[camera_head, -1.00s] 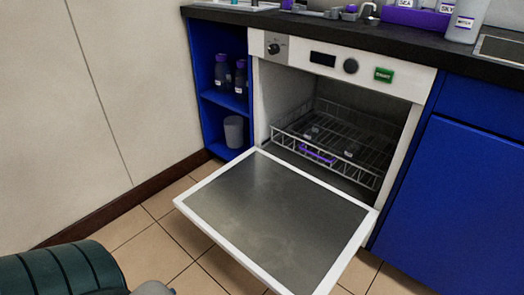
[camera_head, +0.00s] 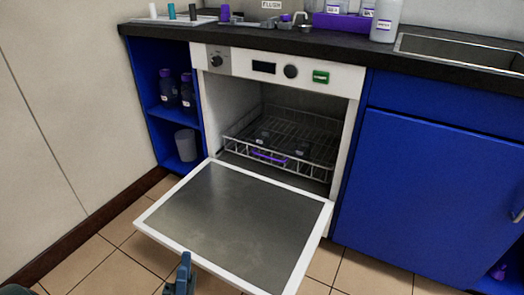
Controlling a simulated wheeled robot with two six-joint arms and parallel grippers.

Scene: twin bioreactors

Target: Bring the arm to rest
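My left gripper (camera_head: 184,272) shows only in part at the bottom edge of the head view. A narrow blue-grey part of it stands up in front of the dishwasher door's lower left edge. How its fingers stand cannot be made out, and I see nothing held in it. My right gripper is not in view.
The dishwasher door (camera_head: 235,220) is folded down, jutting out over the tiled floor. A wire rack (camera_head: 285,140) with a purple handle sits inside. Open blue shelves (camera_head: 160,125) hold bottles and a grey cup. The dark counter (camera_head: 340,50) carries bottles and a sink.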

